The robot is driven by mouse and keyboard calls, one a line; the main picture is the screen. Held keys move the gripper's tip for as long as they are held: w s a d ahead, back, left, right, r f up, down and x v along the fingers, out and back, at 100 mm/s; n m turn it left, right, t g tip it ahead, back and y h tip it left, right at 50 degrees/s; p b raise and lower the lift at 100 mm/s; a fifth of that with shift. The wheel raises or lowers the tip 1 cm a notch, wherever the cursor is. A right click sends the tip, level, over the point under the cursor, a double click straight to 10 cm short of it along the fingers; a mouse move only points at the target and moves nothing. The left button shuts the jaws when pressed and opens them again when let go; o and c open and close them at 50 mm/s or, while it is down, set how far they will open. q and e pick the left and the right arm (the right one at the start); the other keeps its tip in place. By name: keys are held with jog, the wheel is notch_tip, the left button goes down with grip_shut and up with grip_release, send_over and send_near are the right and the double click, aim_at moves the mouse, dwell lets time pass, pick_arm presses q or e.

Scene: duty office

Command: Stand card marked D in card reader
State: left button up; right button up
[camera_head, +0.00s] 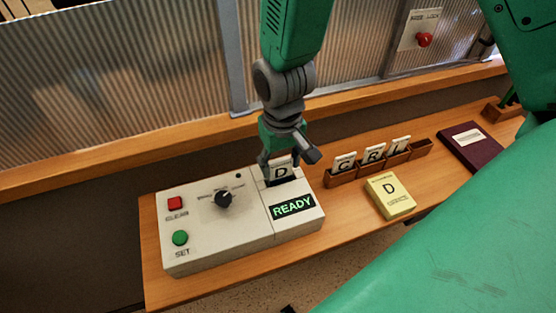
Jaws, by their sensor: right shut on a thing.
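The white card marked D (281,171) is upright at the slot of the card reader (215,236), a pale box on the wooden desk. My right gripper (284,158) is shut on this card from above, and its fingers cover part of it. The card's lower edge is at the dark slot; I cannot tell how deep it sits. The reader's display (293,207) shows READY in green. The reader also has a red CLEAR button (175,203), a green SET button (180,238) and a black knob (223,198). My left gripper is not in view.
A wooden card rack (378,164) right of the reader holds cards marked C, R and L. A yellow pad marked D (390,195) lies before it. A dark red book (475,146) lies farther right. A corrugated glass partition (150,75) stands behind the desk.

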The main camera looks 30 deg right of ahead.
jog(key=shift+f, duration=0.2)
jog(key=o, duration=1.2)
jog(key=shift+a, duration=0.25)
jog(key=shift+w+d+r, duration=0.1)
jog(key=shift+d+r, duration=0.05)
jog(key=shift+r, duration=0.35)
notch_tip(320, 180, up, 11)
jog(key=shift+a, duration=0.2)
